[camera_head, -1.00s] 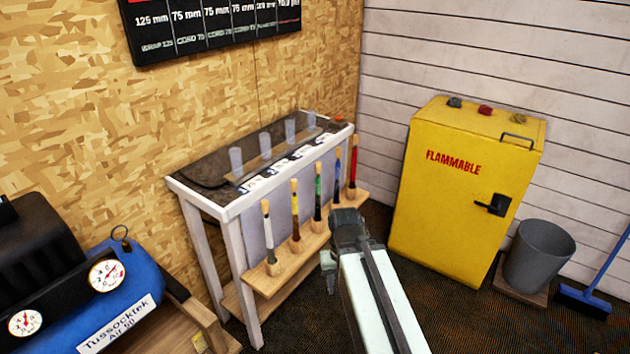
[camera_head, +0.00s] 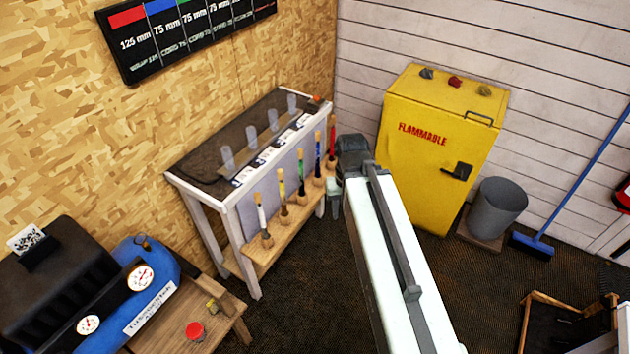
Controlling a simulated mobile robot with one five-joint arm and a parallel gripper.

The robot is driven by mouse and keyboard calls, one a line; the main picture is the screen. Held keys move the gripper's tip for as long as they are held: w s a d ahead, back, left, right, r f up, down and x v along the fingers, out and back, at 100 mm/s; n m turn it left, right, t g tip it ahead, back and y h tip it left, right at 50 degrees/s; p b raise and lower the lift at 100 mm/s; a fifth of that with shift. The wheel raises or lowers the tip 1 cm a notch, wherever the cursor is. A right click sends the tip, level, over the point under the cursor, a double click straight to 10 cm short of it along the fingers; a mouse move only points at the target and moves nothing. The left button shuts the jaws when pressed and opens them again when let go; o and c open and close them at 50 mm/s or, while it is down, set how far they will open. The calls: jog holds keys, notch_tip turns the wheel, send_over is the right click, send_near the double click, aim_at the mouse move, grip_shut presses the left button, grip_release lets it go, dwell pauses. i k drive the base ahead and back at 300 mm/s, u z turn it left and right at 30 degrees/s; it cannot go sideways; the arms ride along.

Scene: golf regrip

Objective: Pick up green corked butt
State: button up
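The green corked butt (camera_head: 301,168) stands upright in a wooden shelf (camera_head: 248,249) on the front of the workbench. It is in a row with white (camera_head: 262,215), yellow (camera_head: 282,190), blue (camera_head: 318,155) and red (camera_head: 332,140) corked butts. My gripper (camera_head: 334,200) is at the end of my pale arm, to the right of the row in the picture. It points down and its fingers are small and partly hidden by the arm, so I cannot tell whether it is open. The green butt appears clear of my gripper.
The workbench (camera_head: 183,184) carries several clear cups. A yellow flammable cabinet (camera_head: 425,165) and a grey bin (camera_head: 497,208) stand at the right. Dark floor lies open between.

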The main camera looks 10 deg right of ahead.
aim_at(301, 151)
jog(key=z, duration=1.05)
jog(key=i, duration=3)
jog(key=u, duration=5.6)
